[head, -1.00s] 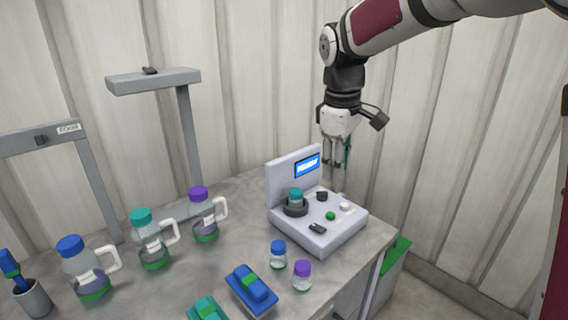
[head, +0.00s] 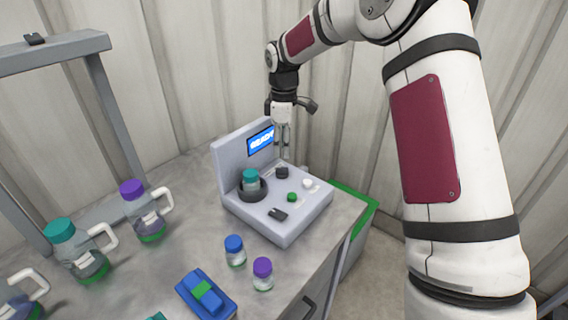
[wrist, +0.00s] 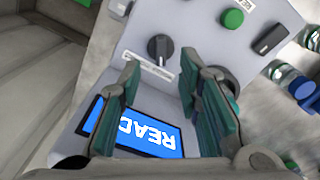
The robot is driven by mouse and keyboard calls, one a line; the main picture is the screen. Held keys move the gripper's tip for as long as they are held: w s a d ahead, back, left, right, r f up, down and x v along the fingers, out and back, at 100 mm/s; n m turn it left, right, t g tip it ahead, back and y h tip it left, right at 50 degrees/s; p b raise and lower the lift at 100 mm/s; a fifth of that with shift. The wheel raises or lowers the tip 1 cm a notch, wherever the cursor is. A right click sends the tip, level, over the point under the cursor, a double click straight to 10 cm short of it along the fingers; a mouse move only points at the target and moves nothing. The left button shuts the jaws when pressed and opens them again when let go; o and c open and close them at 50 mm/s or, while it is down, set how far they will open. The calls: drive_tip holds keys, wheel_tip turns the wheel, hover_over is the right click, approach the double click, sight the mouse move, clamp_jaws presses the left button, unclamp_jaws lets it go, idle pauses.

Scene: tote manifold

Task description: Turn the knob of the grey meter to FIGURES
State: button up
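The grey meter (head: 262,226) stands on the bench with an upright back panel whose blue screen (head: 261,141) reads READY. Its black knob (head: 282,172) is on the top face near the panel; it also shows in the wrist view (wrist: 160,48), with a pale pointer line and a small label beside it, too small to read. My gripper (head: 285,152) points down just above the knob's area, in front of the screen. In the wrist view my gripper (wrist: 168,92) has its teal fingers apart with nothing between them, and the knob lies beyond the fingertips.
On the meter are a teal-capped bottle (head: 250,179) in a black ring, a green button (head: 292,197), a white knob (head: 308,183) and a black switch (head: 278,214). Small blue-capped (head: 235,252) and purple-capped (head: 263,275) bottles stand in front. Handled bottles stand left.

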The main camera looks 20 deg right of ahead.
sight(284, 168)
wheel_tip(284, 168, down, 7)
drive_tip(key=shift+f+p, duration=0.1)
drive_tip(key=shift+p, duration=0.2)
drive_tip(key=shift+c, duration=0.6)
clamp_jaws()
